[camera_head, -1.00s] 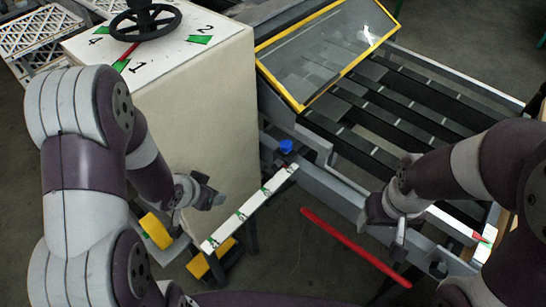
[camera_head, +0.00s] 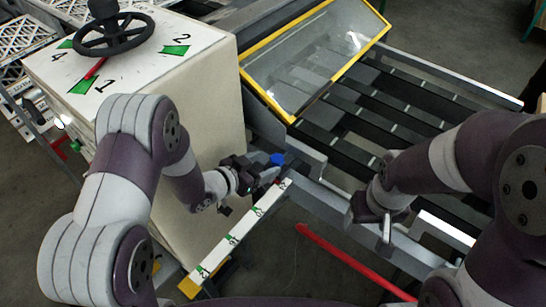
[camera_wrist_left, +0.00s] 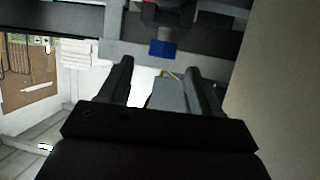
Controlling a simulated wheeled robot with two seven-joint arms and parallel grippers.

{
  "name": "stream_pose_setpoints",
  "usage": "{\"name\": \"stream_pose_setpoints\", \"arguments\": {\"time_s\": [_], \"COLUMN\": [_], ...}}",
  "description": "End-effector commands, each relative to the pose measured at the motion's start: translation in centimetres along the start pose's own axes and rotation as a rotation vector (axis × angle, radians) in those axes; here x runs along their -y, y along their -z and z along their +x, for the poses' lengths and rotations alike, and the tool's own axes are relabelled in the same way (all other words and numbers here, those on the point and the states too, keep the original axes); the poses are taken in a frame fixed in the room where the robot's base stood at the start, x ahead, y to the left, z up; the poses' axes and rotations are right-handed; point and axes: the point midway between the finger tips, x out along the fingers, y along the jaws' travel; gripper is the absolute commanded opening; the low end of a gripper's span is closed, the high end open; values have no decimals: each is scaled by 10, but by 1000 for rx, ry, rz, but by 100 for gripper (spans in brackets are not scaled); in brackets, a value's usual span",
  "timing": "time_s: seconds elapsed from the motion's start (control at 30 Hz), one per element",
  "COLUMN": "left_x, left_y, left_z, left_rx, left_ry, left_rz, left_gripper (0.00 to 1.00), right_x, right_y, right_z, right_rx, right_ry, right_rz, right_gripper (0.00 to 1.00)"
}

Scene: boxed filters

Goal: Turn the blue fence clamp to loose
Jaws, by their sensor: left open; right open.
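The blue fence clamp (camera_head: 277,159) is a small blue knob on the grey rail, at the far end of the white strip with green marks (camera_head: 232,238). It also shows in the left wrist view (camera_wrist_left: 162,48), just beyond and above the fingertips. My left gripper (camera_head: 268,172) is close beside the clamp, at its left. In the left wrist view its two fingers (camera_wrist_left: 160,72) are apart with nothing held between them. My right gripper (camera_head: 378,228) hangs over the front rail at the right, away from the clamp. Its fingers look small and empty.
A cream cabinet (camera_head: 190,100) with a black handwheel (camera_head: 113,33) stands left of the clamp. A yellow-framed clear guard (camera_head: 310,60) and dark conveyor slats (camera_head: 400,130) lie behind. A red bar (camera_head: 350,262) runs in front. A yellow part (camera_head: 190,288) sits low at the front.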

Motion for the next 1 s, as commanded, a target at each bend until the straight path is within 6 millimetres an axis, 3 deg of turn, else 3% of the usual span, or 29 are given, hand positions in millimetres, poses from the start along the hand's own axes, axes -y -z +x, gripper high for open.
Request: {"name": "stream_pose_setpoints", "arguments": {"time_s": [0.1,0.23,0.6,0.77,0.8,1.0], "left_x": [-1,0,1,1,1,-2], "left_y": [1,0,0,0,0,-2], "left_z": [24,41,48,48,48,50], "left_rx": [1,1,1,1,1,-1], "left_ry": [-2,0,2,2,2,61], "left_rz": [-1,0,-1,-1,-1,-25], "left_gripper": [64,64,64,12,7,7], "right_x": [0,0,0,0,0,0], "right_y": [1,1,1,1,1,0], "right_z": [-6,-8,-8,-8,-8,2], "right_rx": [0,0,0,0,0,0], "right_ry": [0,0,0,0,0,0], "right_rz": [0,0,0,0,0,0], "right_gripper": [69,69,69,69,69,69]}}
